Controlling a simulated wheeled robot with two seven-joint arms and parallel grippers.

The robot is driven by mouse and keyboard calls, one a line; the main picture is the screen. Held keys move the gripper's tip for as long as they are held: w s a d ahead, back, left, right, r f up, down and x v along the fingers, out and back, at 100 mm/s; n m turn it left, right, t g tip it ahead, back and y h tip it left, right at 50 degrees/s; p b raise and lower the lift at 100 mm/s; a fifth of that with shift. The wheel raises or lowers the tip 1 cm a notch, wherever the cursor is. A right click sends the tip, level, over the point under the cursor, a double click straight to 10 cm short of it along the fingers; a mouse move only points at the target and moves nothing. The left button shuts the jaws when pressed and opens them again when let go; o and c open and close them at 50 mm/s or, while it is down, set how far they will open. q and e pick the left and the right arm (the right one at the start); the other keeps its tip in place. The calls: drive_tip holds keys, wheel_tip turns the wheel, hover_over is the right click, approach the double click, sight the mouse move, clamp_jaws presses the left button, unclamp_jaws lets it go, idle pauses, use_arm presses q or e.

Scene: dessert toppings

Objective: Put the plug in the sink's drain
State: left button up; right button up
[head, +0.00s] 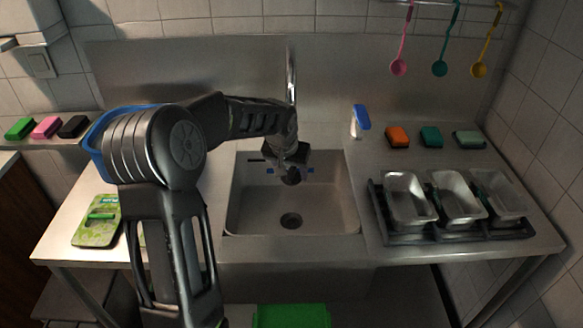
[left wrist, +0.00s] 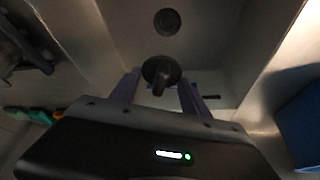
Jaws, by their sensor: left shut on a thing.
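The plug is a dark round piece with a knob; it shows in the left wrist view (left wrist: 161,71) and as a small dark shape in the head view (head: 292,179). My left gripper (head: 290,170) is shut on it and holds it over the back part of the sink basin (head: 250,205). Its two purple fingers (left wrist: 160,80) stand either side of the plug's knob in the left wrist view. The drain (head: 291,220) is a dark round hole in the basin floor, uncovered, nearer the front than the plug; it also shows in the left wrist view (left wrist: 167,21). My right gripper is out of view.
A faucet (head: 291,75) rises behind the sink. A dark rack (head: 400,238) with metal trays stands on the right counter, sponges and a blue-capped bottle (head: 361,121) behind. A blue tub (head: 95,140) and green board (head: 97,222) are on the left.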

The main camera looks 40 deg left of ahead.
use_arm(q)
wheel_tip(320, 180, down, 15)
drive_tip(key=b, duration=0.9)
drive_tip(key=shift+b, duration=0.4)
drive_tip(key=shift+f+b, duration=0.8)
drive_tip(key=shift+f, duration=0.2)
drive_tip(key=shift+f+b, duration=0.45)
drive_tip(key=shift+f, duration=0.05)
drive_tip(key=o, duration=1.4)
drive_tip(key=shift+r+p, duration=3.15)
drive_tip(key=shift+r, duration=1.9)
